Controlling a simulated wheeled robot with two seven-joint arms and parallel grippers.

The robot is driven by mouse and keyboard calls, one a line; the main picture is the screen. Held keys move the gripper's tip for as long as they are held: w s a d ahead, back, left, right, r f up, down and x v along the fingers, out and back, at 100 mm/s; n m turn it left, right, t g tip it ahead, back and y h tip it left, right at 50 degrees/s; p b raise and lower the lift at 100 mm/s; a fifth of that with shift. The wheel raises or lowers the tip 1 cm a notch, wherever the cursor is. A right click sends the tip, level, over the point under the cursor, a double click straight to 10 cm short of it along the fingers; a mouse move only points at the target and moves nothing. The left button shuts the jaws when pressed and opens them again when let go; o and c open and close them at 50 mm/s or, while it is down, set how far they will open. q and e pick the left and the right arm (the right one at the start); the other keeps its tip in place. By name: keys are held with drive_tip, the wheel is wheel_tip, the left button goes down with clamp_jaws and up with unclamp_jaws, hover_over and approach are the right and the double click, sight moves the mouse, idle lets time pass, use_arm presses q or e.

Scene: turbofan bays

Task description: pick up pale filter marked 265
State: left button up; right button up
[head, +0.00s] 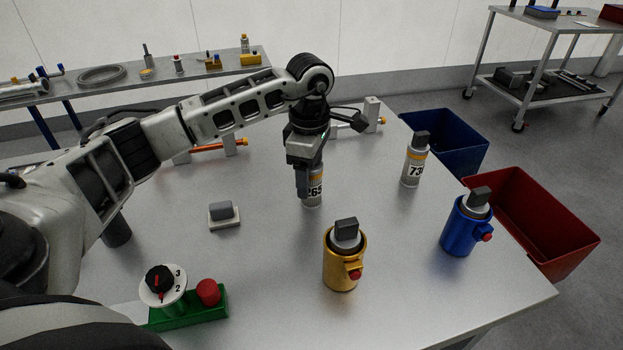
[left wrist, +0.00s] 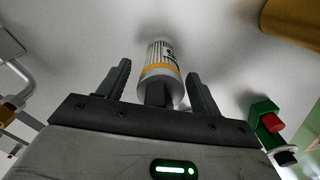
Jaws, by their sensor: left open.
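The pale filter marked 265 (head: 313,193) stands upright on the table, with an orange band and a dark grip on top. My left gripper (head: 306,178) is directly above it, pointing down, and hides its upper part. In the left wrist view the filter (left wrist: 159,62) sits between the two open fingers (left wrist: 160,88), with gaps on both sides. Its dark top grip reaches toward the palm. My right gripper is not in view.
A filter marked 73 (head: 414,160) stands to the right. Yellow (head: 343,262) and blue (head: 464,228) housings stand nearer. A green control box (head: 190,308) and a small grey block (head: 223,213) are at left.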

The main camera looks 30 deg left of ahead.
use_arm(q)
drive_tip(key=c, duration=1.1)
drive_tip(key=shift+c, duration=0.2)
